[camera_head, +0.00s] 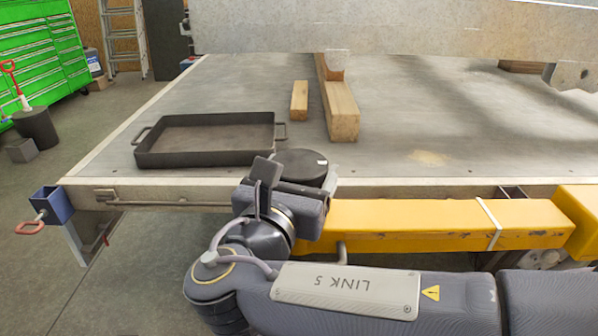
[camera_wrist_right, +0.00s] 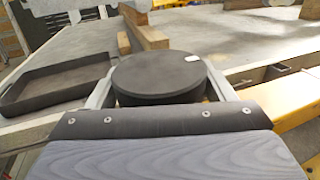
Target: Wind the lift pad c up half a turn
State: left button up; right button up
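The lift pad c is a round black disc (camera_head: 305,163) with a small white mark at its right edge, at the front edge of the grey deck, left of the yellow beam. In the right wrist view the pad (camera_wrist_right: 158,76) lies between the two grey fingers of my right gripper (camera_wrist_right: 160,88), one along each side, with no clear gap. In the head view my right gripper (camera_head: 290,185) is beside the pad, and its wrist hides what is under the pad. The white mark is at the upper right in the wrist view. My left gripper is not in view.
A dark tray (camera_head: 205,162) with handles lies on the deck left of the pad. Two wooden blocks (camera_head: 341,112) lie behind it. A yellow beam (camera_head: 420,226) runs right along the deck edge. A large metal beam (camera_head: 400,32) hangs over the back.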

jog(key=shift+c, duration=0.8)
jog(key=shift+n+y, duration=0.4)
jog(key=shift+y, duration=0.2)
